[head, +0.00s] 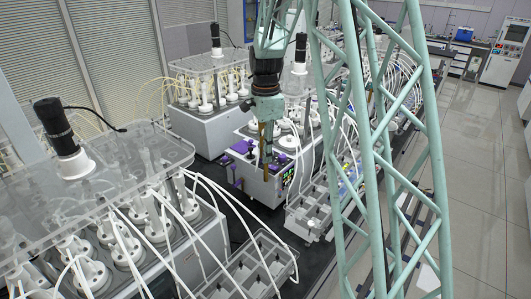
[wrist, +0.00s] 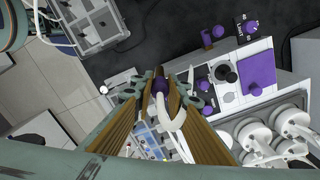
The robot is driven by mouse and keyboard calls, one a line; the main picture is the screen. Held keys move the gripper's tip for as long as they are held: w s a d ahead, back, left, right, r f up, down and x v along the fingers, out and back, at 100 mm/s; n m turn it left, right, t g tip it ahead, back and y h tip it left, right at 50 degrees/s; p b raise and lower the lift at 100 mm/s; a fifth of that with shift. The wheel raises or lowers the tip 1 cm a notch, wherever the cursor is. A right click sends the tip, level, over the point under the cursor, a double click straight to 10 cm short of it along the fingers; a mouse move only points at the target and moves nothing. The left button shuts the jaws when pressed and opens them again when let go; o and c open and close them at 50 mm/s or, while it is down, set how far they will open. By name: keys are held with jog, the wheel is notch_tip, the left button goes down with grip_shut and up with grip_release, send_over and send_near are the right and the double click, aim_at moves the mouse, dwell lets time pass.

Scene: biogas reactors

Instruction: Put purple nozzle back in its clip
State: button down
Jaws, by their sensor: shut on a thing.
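My gripper (head: 267,152) hangs in the middle of the head view, in front of a white unit with purple parts. In the wrist view, my gripper (wrist: 160,80) has its brown fingers shut on the dark purple nozzle (wrist: 160,85). A white tube runs from the nozzle down between the fingers. A purple bracket (wrist: 212,36), possibly the clip, sticks out from the edge of the white unit, up and right of the nozzle and apart from it. In the head view, a small purple part (head: 237,182) shows at the unit's left side; the nozzle is too small to make out there.
The white unit (wrist: 230,95) carries a purple block (wrist: 257,74) and a black knob. White-capped bottles (wrist: 290,120) stand beside it. Grey racks (head: 250,272) and loose white tubes lie in front. Reactors with clear lids (head: 130,150) stand at left.

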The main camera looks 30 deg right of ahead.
jog(key=shift+f+b, duration=1.2)
jog(key=shift+f, duration=0.9)
jog(key=c, duration=2.5)
grip_release()
jog(key=shift+r, duration=6.05)
